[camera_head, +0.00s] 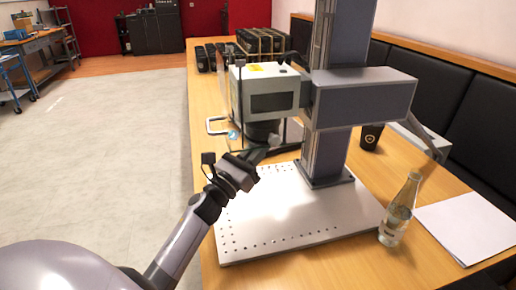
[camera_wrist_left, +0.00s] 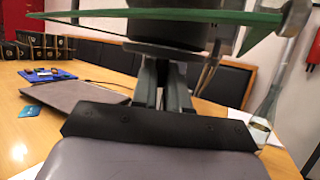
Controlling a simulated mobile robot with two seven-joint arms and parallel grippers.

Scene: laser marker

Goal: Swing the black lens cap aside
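The laser marker's grey head (camera_head: 270,92) hangs from a column over the perforated base plate (camera_head: 300,240). Its dark lens housing (camera_head: 262,132) points down behind a clear shield. In the left wrist view the black lens cap (camera_wrist_left: 165,50) is a flat dark disc under the lens housing (camera_wrist_left: 180,28). My left gripper (camera_head: 264,155) reaches up from the lower left to just below the lens. In the left wrist view its fingers (camera_wrist_left: 162,75) are close together, directly below the cap. Whether they touch or grip it is hidden. My right gripper is not in view.
The green-edged shield (camera_wrist_left: 90,14) with a round knob (camera_wrist_left: 295,17) lies close above the left fingers. A glass bottle (camera_head: 399,212) and white paper (camera_head: 468,226) are on the right. A black cup (camera_head: 371,136) stands behind the column. Black cases (camera_head: 262,42) stand at the back.

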